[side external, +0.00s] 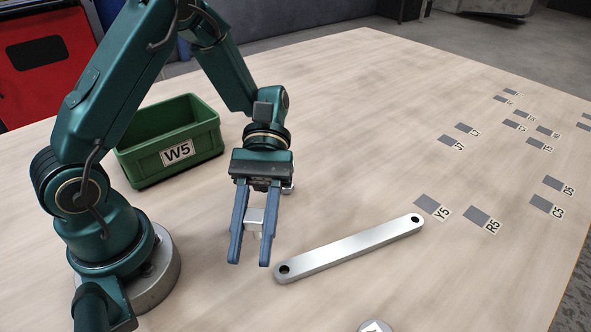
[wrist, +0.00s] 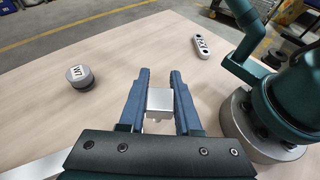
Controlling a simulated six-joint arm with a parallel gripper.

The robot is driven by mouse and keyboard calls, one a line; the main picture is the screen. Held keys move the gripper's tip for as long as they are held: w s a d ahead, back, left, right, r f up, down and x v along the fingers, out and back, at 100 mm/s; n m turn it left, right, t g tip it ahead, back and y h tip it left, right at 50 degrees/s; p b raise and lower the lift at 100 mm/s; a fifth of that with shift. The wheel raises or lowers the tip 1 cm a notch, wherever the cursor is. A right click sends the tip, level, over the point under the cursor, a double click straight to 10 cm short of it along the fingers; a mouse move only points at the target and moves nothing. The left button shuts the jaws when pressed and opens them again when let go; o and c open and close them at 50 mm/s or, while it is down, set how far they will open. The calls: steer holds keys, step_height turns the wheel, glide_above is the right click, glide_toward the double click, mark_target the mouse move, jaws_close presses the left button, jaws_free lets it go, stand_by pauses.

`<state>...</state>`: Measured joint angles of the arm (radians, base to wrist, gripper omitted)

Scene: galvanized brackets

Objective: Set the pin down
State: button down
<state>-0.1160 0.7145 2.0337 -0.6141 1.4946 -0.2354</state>
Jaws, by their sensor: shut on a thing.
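My gripper (side external: 249,262) points down over the table, left of the long silver bar. Its blue fingers are shut on a short silver block-shaped piece, the pin (side external: 255,221), and show on both sides of it. In the wrist view the pin (wrist: 160,100) shows a flat square top between the fingers (wrist: 161,75). The pin's lower end is partly hidden, and I cannot tell whether it touches the table.
A long silver bar (side external: 350,248) with end holes lies right of my gripper. A green bin marked W5 (side external: 135,171) stands behind left. A round W7 piece (wrist: 78,80) and a small two-holed link (wrist: 202,48) lie apart. Grey labelled patches (side external: 477,214) lie right.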

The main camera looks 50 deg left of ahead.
glide_above(261, 331)
steer(key=d, duration=0.1)
steer(key=f, duration=0.4)
steer(key=shift+s+f, duration=0.3)
steer(key=shift+f, duration=2.05)
steer(key=shift+f, duration=0.1)
steer(key=c, duration=0.6)
jaws_free()
